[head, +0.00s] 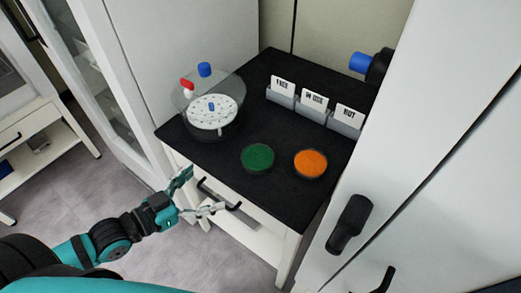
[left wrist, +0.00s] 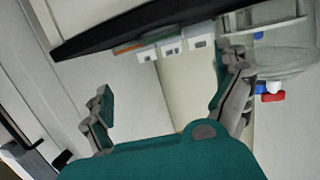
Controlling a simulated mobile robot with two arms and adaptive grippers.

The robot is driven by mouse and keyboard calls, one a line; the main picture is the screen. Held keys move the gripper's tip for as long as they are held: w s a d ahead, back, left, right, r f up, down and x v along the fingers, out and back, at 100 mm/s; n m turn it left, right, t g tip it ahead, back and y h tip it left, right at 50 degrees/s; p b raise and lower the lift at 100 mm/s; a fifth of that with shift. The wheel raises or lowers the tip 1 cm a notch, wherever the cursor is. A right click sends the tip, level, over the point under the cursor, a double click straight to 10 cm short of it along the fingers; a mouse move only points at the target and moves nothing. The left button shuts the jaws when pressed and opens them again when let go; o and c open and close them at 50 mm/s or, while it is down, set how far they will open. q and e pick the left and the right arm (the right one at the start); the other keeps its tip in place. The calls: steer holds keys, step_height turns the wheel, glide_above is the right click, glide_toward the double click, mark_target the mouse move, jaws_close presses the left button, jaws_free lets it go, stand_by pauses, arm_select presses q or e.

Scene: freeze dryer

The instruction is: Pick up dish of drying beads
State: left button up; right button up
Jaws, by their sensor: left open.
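Two shallow round dishes stand side by side on the black tabletop (head: 225,160) in the head view. One dish holds green beads (head: 258,157) and the other holds orange beads (head: 311,164). My left gripper (head: 203,192) is open and empty in front of the table's front left edge, apart from both dishes. In the left wrist view its two fingers (left wrist: 165,75) are spread with nothing between them. My right gripper is not in view.
A clear glass desiccator with a white perforated plate (head: 212,112) stands on the table's left. Several labelled holders (head: 313,108) line the back. A white cabinet with a black handle (head: 349,224) closes off the right. A drawer handle (head: 218,195) is near my left gripper.

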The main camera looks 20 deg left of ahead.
arm_select(q)
glide_toward(253, 159)
steer(key=x, duration=0.3)
steer(key=shift+w+d+r, duration=0.1)
steer(key=shift+w+d, duration=0.1)
steer(key=shift+d, duration=0.1)
steer(key=shift+x, duration=3.1)
steer(key=shift+a, duration=0.15)
steer(key=c, duration=1.1)
